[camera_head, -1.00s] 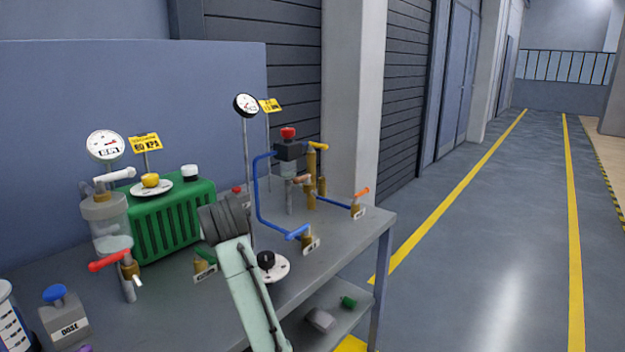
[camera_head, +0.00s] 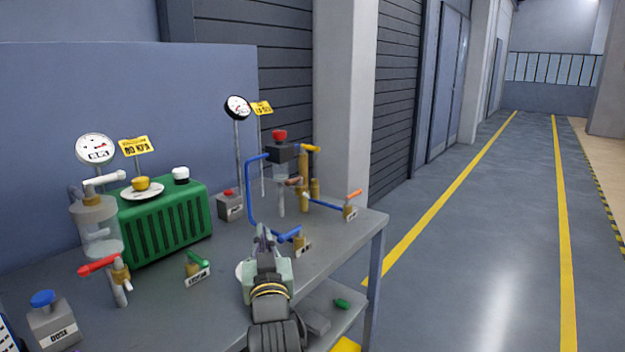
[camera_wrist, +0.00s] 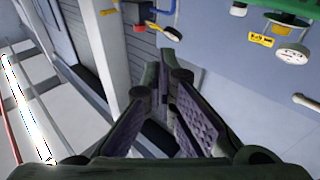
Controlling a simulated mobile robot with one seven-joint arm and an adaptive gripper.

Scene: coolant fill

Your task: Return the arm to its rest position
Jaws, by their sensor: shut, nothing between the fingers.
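My gripper (camera_head: 263,238) is in the head view at the front right of the grey workbench (camera_head: 185,300), fingers pointing away from me. It hides part of a white round plate behind it. In the wrist view my gripper's dark fingers (camera_wrist: 165,85) come together at their tips, with nothing between them. The wrist picture is turned over, with the gauge and yellow sign near its upper right. My gripper appears to be above the bench; I cannot tell the exact gap.
Near my gripper stand a blue-handled valve (camera_head: 290,235) and blue pipework (camera_head: 250,190). A green ribbed unit (camera_head: 165,225), a red-handled valve (camera_head: 100,265) and a dose box (camera_head: 52,322) are to the left. The floor aisle (camera_head: 470,240) is clear.

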